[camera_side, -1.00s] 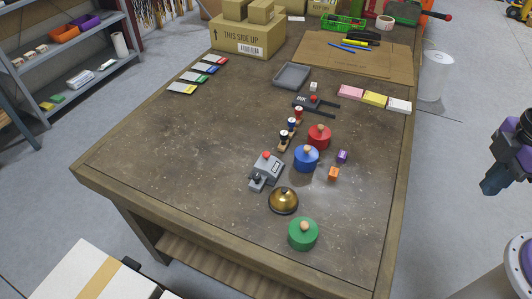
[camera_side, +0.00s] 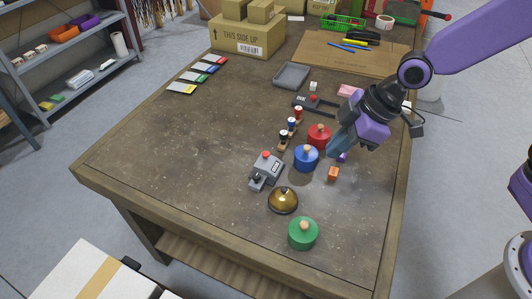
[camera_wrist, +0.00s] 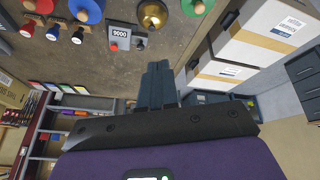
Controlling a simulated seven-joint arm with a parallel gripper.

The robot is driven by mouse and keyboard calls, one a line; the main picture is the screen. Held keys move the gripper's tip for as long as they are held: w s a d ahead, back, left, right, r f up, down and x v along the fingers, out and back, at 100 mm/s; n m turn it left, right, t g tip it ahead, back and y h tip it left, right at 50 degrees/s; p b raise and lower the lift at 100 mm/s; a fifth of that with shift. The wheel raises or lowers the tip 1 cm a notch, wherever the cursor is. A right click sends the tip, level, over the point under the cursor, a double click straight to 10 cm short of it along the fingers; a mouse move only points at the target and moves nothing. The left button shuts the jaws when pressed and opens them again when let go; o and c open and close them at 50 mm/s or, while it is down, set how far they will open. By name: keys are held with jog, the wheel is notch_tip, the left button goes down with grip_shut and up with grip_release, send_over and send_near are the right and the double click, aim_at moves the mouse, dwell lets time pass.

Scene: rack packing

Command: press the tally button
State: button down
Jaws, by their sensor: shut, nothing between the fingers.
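The tally counter is a grey box (camera_side: 265,172) with a red button (camera_side: 266,155) on top, near the middle of the table in the side view. In the wrist view the tally counter (camera_wrist: 120,37) shows at the top with a display reading several digits and its red button (camera_wrist: 114,47). My gripper (camera_side: 336,145) is shut and empty, above the table to the right of the blue lidded pot (camera_side: 306,159). It is up and to the right of the counter, apart from it. In the wrist view my gripper's fingers (camera_wrist: 158,72) are together.
A brass bell (camera_side: 283,201) stands just in front of the counter, with a green pot (camera_side: 303,234) beyond it. A red pot (camera_side: 319,136), an orange cube (camera_side: 333,174) and stamps (camera_side: 291,124) are close by.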

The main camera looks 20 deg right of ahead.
jog(key=w+a+f+t, duration=0.3)
jog(key=w+a, duration=0.3)
jog(key=w, duration=0.5)
jog(key=t, duration=0.3)
send_over(268, 156)
jog(key=shift+f, duration=1.9)
jog(key=shift+f, duration=4.45)
jog(key=shift+f, duration=0.1)
jog(key=shift+f, duration=0.3)
